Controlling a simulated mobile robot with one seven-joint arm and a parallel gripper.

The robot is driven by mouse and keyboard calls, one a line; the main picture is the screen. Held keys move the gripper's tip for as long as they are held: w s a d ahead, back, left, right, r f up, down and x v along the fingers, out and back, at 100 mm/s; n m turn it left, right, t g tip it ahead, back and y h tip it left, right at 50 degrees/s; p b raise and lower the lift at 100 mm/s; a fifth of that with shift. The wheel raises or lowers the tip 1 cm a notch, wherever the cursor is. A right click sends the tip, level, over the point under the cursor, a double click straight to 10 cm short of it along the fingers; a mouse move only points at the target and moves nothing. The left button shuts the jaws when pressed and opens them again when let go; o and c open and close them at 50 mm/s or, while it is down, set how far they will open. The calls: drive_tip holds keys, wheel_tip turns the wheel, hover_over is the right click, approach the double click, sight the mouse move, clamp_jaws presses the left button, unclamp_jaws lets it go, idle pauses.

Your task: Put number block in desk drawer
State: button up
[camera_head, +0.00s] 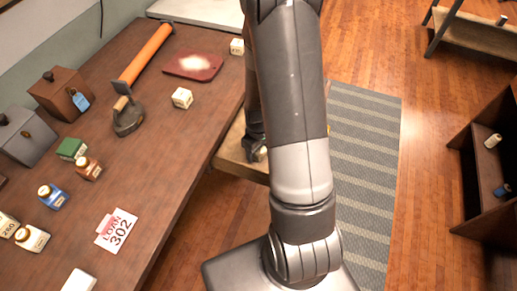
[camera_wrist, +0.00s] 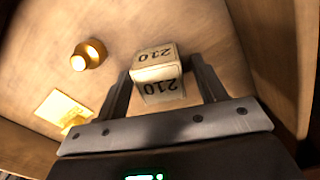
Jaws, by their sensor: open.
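A cream number block marked 210 (camera_wrist: 158,82) sits between the fingers of my gripper (camera_wrist: 162,72) in the wrist view. The fingers are open, one on each side of it. Whether they touch it cannot be told. Around it is the light wood interior of the open desk drawer (camera_wrist: 215,25). In the head view the drawer (camera_head: 232,158) juts out from the desk's right side. My gripper (camera_head: 254,148) is low at the drawer, with the block mostly hidden there.

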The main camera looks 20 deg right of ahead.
drive_tip(key=s+a+r+m+t, duration=0.1)
drive_tip(key=s+a+r+t, duration=0.1)
drive_tip(key=r, duration=1.2)
drive_tip(key=s+a+r+m+t, duration=0.1)
drive_tip(key=s+a+r, duration=0.1)
drive_tip(key=r, duration=1.2)
drive_tip(key=s+a+r+m+t, duration=0.2)
drive_tip(key=s+a+r, duration=0.1)
drive_tip(key=s+r, duration=0.5)
drive_tip(key=shift+s+a+r+m+t, duration=0.2)
drive_tip(key=shift+s+r+m+t, duration=0.15)
drive_tip(key=shift+s, duration=0.2)
